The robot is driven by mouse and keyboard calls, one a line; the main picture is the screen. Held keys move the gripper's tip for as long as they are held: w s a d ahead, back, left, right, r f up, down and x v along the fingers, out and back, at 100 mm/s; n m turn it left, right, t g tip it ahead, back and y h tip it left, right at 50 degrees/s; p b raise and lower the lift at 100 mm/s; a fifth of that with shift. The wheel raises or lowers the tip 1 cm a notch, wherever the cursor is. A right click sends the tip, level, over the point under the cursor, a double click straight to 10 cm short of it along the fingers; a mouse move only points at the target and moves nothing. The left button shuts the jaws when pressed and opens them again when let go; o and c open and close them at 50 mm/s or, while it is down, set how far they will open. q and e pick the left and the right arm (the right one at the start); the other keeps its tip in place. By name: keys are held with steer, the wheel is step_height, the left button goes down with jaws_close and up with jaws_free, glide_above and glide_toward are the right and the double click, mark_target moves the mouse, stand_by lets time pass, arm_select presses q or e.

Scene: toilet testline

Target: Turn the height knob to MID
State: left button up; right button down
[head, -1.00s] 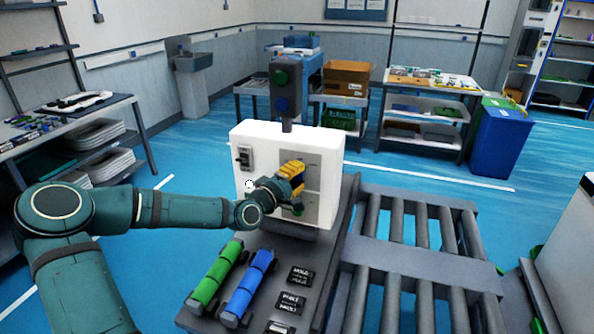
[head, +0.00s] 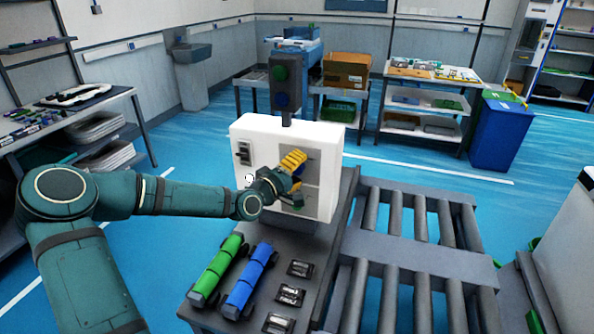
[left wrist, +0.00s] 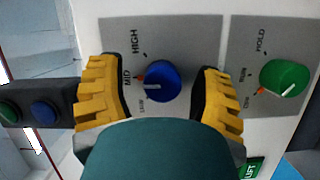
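The blue height knob (left wrist: 163,82) sits on a grey plate with HIGH, MID and LOW labels, on the front of the white panel box (head: 250,200). Its white pointer mark faces left, close to the orange mark beside MID. My left gripper (left wrist: 160,94) has its yellow fingers on either side of the knob, with gaps showing on both sides. In the head view the left gripper (head: 292,168) is at the box front and partly covers the knob. My right gripper is in neither view.
A green knob (left wrist: 284,78) with a HOLD label is on a neighbouring plate. A signal post (head: 285,85) rises behind the box. Green (head: 217,264) and blue (head: 250,276) cylinders lie on the bench below the arm. A roller conveyor (head: 420,255) stands to the right.

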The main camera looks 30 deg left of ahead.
arm_select(q)
steer(key=shift+s+f, duration=0.1)
steer(key=shift+s, duration=0.05)
steer(key=shift+s+a, duration=0.1)
steer(key=shift+s, duration=0.2)
steer(key=s+a, duration=0.1)
steer(key=s, duration=1)
steer(key=shift+a, duration=0.1)
stand_by(0.3)
